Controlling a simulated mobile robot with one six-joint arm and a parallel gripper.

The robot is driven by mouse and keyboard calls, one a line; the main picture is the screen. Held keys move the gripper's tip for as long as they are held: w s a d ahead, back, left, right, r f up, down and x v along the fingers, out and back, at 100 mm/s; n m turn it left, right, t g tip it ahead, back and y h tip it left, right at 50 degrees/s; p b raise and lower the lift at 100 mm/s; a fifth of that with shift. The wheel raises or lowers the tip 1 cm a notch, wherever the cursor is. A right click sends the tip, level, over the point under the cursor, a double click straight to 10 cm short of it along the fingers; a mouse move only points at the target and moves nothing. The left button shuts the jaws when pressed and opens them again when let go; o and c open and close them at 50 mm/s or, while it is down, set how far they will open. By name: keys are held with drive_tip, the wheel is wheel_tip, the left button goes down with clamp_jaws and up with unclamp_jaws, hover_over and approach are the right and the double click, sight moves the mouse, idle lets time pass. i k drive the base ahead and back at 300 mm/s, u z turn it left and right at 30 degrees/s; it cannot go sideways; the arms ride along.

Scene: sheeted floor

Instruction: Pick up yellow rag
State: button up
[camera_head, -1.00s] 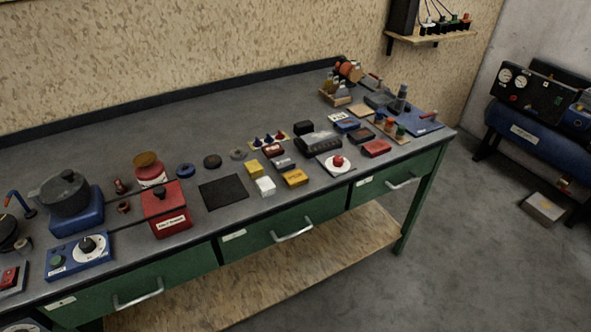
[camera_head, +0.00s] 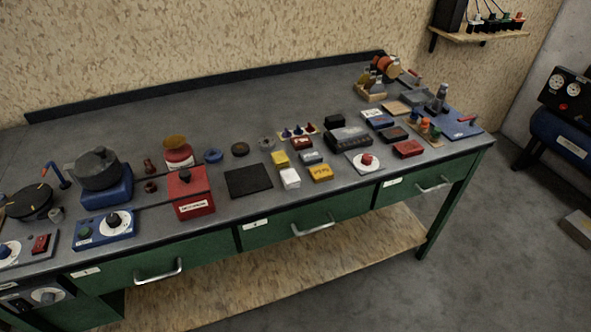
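A small plain yellow piece (camera_head: 280,159) lies on the grey workbench top (camera_head: 330,95), behind a white piece (camera_head: 290,178). It may be the yellow rag, but it is too small to tell cloth from block. A yellow box with dark lettering (camera_head: 321,172) lies to its right and nearer the front edge. My gripper is not in view.
A black mat (camera_head: 248,181), a red box (camera_head: 190,193) and a pot on a blue base (camera_head: 99,170) stand to the left. A black case (camera_head: 349,138) and a red button on a white plate (camera_head: 367,160) are to the right. Green drawers (camera_head: 311,222) front the bench.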

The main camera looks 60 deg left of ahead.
sight(281, 161)
drive_tip(key=k, duration=1.65)
drive_tip(key=u, duration=0.45)
drive_tip(key=i, duration=0.85)
drive_tip(key=u, duration=0.25)
